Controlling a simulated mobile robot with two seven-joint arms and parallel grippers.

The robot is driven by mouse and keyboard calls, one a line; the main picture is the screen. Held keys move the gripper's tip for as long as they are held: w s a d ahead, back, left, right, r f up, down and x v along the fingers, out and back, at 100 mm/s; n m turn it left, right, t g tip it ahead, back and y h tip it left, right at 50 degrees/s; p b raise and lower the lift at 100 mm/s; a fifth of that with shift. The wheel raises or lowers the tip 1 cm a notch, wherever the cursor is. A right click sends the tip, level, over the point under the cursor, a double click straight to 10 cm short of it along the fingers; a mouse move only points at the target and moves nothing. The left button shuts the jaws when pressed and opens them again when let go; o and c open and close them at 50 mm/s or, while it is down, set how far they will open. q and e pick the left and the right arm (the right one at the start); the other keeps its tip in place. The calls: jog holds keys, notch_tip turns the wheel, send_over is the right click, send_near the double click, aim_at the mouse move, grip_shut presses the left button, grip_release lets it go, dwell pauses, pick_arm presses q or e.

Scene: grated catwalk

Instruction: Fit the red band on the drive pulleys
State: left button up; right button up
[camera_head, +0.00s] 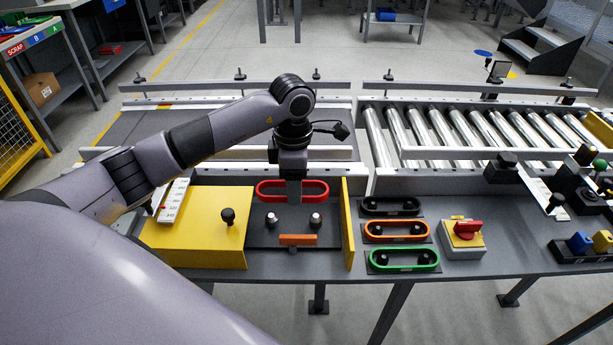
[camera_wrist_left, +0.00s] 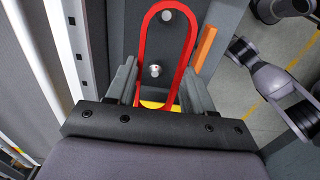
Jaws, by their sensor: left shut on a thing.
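My left gripper (camera_head: 293,190) points down over the back of the dark pulley plate (camera_head: 325,240) and is shut on the red band (camera_head: 262,190). The band is a long, stretched-out loop. Two metal-topped drive pulleys, the left one (camera_head: 271,219) and the right one (camera_head: 315,219), stand in front of the band in the head view. In the left wrist view the fingers (camera_wrist_left: 160,82) flank the near end of the band (camera_wrist_left: 142,40), and both pulleys show inside its outline. The band's height above them is hard to tell.
A yellow cover (camera_head: 190,228) with a black knob stands left of the plate, a yellow upright panel (camera_head: 347,225) right. An orange block (camera_head: 297,240) lies in front of the pulleys. Black (camera_head: 390,213), orange (camera_head: 397,237) and green (camera_head: 403,267) bands sit right, beside a red switch (camera_head: 467,229).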

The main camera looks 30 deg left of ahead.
aim_at(296, 224)
pick_arm(q)
notch_tip(296, 224, down, 4)
jog(key=shift+s+b, duration=0.1)
jog(key=shift+b, duration=1.15)
jog(key=shift+f+b, duration=0.4)
jog(key=shift+f, duration=0.15)
pick_arm(e)
jog(key=f, duration=0.3)
jog(key=shift+s+a, duration=0.25)
jog(key=shift+a, duration=0.1)
jog(key=shift+r, duration=0.1)
jog(key=shift+d, duration=0.15)
pick_arm(q)
jog(key=shift+f, duration=0.15)
pick_arm(e)
jog(key=shift+f, duration=0.25)
